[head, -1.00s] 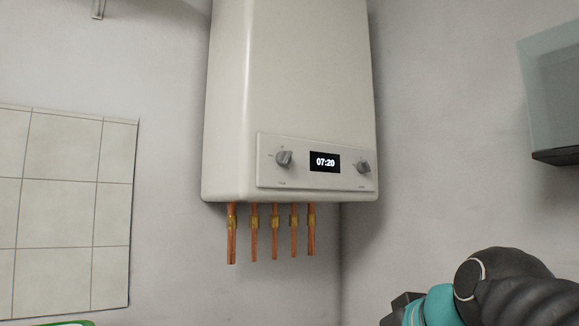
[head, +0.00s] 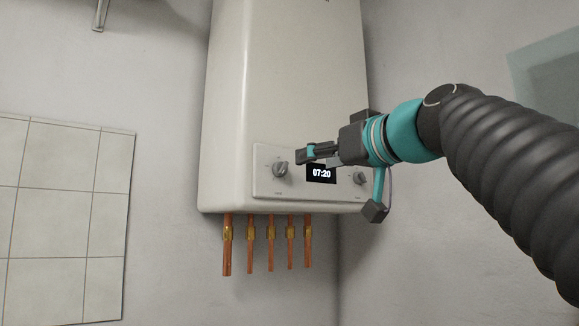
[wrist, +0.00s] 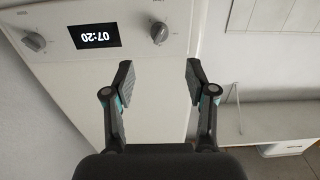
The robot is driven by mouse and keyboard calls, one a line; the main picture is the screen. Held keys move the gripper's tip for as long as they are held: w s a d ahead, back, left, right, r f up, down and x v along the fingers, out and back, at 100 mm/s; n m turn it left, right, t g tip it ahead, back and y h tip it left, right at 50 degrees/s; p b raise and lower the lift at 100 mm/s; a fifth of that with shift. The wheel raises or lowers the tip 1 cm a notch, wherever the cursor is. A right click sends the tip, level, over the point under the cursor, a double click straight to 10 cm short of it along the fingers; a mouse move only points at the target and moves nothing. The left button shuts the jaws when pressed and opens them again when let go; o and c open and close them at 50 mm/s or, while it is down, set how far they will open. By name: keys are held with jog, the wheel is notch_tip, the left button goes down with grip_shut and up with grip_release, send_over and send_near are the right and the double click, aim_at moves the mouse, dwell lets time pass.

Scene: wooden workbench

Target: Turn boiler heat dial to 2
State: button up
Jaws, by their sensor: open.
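The white boiler (head: 285,80) hangs on the wall with a control panel low on its front. The panel has a left grey dial (head: 281,170), a display reading 07:20 (head: 321,173) and a right grey dial (head: 360,178). The dial labels are too small to read. My gripper (head: 304,153) is in front of the panel, close to the left dial, and overlaps the display's top edge. In the upside-down wrist view, my gripper (wrist: 159,80) is open and empty; the left dial (wrist: 159,33) lies beyond the gap between the fingertips, apart from them. The other dial (wrist: 34,41) is at left.
Several copper pipes (head: 227,245) stick out below the boiler. White tiles (head: 60,220) cover part of the wall at left. A glassy cabinet (head: 545,90) is at the right, partly behind my arm. The space in front of the boiler's left side is clear.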

aim_at(285, 168)
jog(key=p+x, duration=0.2)
jog(key=x, duration=0.8)
jog(key=shift+w+a, duration=0.2)
jog(key=shift+w, duration=0.1)
grip_shut()
